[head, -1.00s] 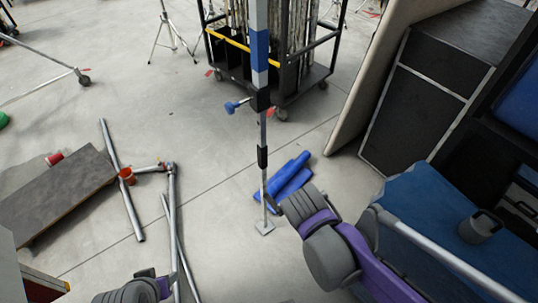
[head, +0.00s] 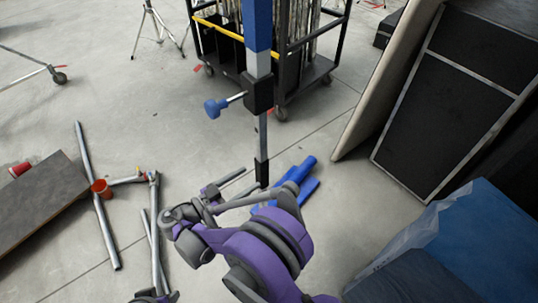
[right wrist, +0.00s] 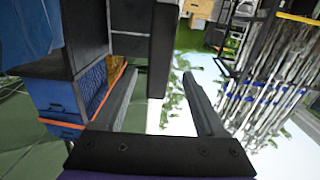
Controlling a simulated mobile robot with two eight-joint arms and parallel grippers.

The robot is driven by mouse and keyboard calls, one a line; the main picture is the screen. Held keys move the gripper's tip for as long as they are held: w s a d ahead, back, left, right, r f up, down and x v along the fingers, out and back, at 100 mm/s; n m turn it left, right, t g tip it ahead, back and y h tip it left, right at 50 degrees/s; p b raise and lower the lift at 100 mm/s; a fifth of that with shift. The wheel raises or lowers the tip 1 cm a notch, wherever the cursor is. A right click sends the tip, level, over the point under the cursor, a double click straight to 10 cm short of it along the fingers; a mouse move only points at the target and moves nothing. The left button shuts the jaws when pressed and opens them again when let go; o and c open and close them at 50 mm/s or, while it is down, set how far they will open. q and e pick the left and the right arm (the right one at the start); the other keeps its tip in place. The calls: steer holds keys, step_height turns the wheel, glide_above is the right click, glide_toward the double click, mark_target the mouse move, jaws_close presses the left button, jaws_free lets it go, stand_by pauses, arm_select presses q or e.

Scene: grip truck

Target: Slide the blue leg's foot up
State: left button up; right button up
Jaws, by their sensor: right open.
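The blue leg (head: 257,25) stands upright in the head view. A black clamp (head: 257,92) with a blue knob (head: 214,107) sits on it, above a thin grey lower section (head: 262,135) with a black collar (head: 262,171). Its foot is hidden behind my right arm. My right gripper (head: 262,182) is open, its fingers reaching to the leg just below the collar; the near finger crosses in front. In the right wrist view a dark upright bar (right wrist: 163,50), seemingly the leg, shows between the open fingers (right wrist: 165,103). A sliver of my left arm shows at the bottom edge.
A black cart (head: 325,70) stands behind the leg, and a dark panelled case (head: 440,100) is at right.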

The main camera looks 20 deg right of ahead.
steer(key=shift+w+f, duration=0.1)
steer(key=shift+w, duration=0.15)
steer(key=shift+d+r, duration=0.2)
steer(key=shift+d, duration=0.1)
steer(key=b+x, duration=0.1)
steer(key=x, duration=0.8)
steer(key=shift+d, duration=0.4)
steer(key=shift+r, duration=0.1)
jaws_close()
stand_by(0.4)
